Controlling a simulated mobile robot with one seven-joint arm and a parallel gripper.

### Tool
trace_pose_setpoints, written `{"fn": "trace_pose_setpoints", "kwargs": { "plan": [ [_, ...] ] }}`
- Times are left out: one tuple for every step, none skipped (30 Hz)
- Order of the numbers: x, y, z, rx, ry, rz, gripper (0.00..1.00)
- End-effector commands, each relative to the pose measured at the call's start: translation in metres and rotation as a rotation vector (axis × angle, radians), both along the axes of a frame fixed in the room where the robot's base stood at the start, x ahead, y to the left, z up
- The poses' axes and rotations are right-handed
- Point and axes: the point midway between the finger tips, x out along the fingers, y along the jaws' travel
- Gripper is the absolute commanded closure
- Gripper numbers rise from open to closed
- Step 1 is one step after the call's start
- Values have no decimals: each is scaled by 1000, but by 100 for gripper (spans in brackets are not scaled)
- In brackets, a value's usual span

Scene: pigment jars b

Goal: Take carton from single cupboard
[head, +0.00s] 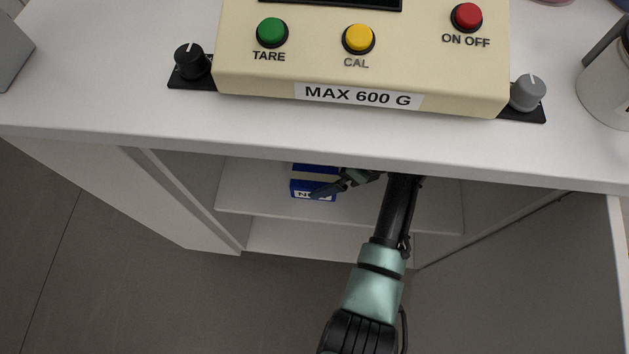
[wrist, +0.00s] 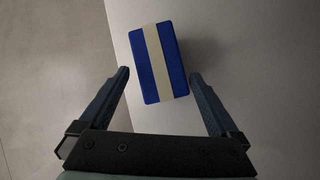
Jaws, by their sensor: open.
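A blue carton (head: 315,188) with a white label and a pale band stands on the upper shelf (head: 250,190) of the open cupboard under the counter. In the wrist view the carton (wrist: 159,62) shows its blue face with a cream stripe, slightly tilted. My gripper (wrist: 160,80) is open, with one finger on each side of the carton's near end. The carton lies mostly beyond the fingertips, and neither finger visibly touches it. In the head view my gripper (head: 335,187) is inside the cupboard beside the carton, partly hidden by the counter edge.
The counter (head: 120,80) overhangs the cupboard and carries a cream scale (head: 360,70) with coloured buttons. A white jar (head: 607,85) stands at the right. A lower shelf (head: 310,238) lies below. An open door panel (head: 530,270) is at the right.

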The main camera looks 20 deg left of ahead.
Motion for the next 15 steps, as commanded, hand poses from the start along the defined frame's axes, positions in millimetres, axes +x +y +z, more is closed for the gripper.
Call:
{"fn": "trace_pose_setpoints", "kwargs": {
  "plan": [
    [-1, 2, -10, 0, 2, 0, 3],
    [-1, 4, -14, 0, 2, 0, 3],
    [-1, 7, -20, 0, 2, 1, 3],
    [-1, 8, -25, 0, 2, 0, 3],
    [-1, 10, -29, 0, 2, 0, 3],
    [-2, 14, -34, 0, 3, 1, 3],
    [-2, 16, -37, 0, 2, 0, 3],
    [-2, 18, -39, 0, 2, 0, 3],
    [-2, 20, -41, 0, 1, 0, 3],
    [-2, 21, -42, 0, 1, 0, 3],
    [-2, 21, -42, 0, 1, -1, 3],
    [-2, 21, -41, 0, 1, -1, 3],
    [-2, 21, -41, 0, 1, -1, 3],
    [-2, 21, -40, 0, 1, -1, 3],
    [-2, 21, -40, 0, 1, -1, 3]
  ]
}}
